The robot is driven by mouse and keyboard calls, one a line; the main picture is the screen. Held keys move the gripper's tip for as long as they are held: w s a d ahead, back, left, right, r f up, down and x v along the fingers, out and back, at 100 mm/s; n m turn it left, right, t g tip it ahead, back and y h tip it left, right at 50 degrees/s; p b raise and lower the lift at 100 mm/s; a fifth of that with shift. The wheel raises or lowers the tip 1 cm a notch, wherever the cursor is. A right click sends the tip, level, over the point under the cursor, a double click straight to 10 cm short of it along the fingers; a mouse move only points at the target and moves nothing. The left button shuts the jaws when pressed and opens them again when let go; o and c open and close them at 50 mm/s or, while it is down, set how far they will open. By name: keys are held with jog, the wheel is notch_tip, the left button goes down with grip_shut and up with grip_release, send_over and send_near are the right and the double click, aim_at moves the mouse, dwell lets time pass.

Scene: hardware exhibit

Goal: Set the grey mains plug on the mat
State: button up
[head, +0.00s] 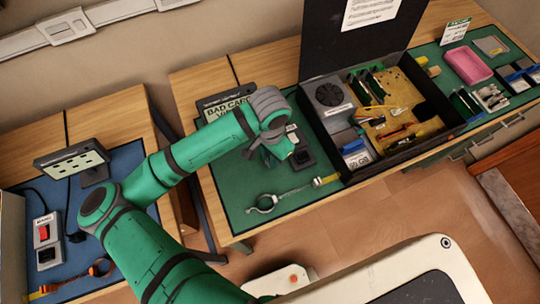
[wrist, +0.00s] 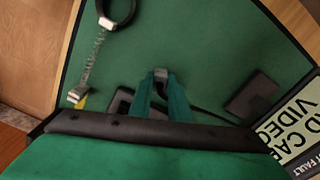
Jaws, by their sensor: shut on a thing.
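My gripper (wrist: 161,88) points down over the green mat (wrist: 215,35) in the wrist view. Its two green fingers are shut on a small dark grey piece, which looks like the grey mains plug (wrist: 161,75). I cannot tell whether the plug touches the mat or hangs just above it. In the head view my gripper (head: 280,152) is over the middle of the green mat (head: 232,185). The plug is not clear there, hidden by the gripper and arm.
A wrist strap with a coiled cord (head: 265,203) lies near the mat's front edge. A dark block (head: 302,159) sits beside my gripper. A black open case (head: 395,158) full of parts stands to the right. A sign (head: 222,108) stands behind.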

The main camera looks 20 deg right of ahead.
jog(key=shift+f, duration=0.55)
jog(key=shift+d+f, duration=0.1)
jog(key=shift+f, duration=0.1)
jog(key=o, duration=0.8)
jog(key=shift+r, duration=0.1)
notch_tip(320, 180, up, 12)
jog(key=shift+r, duration=0.1)
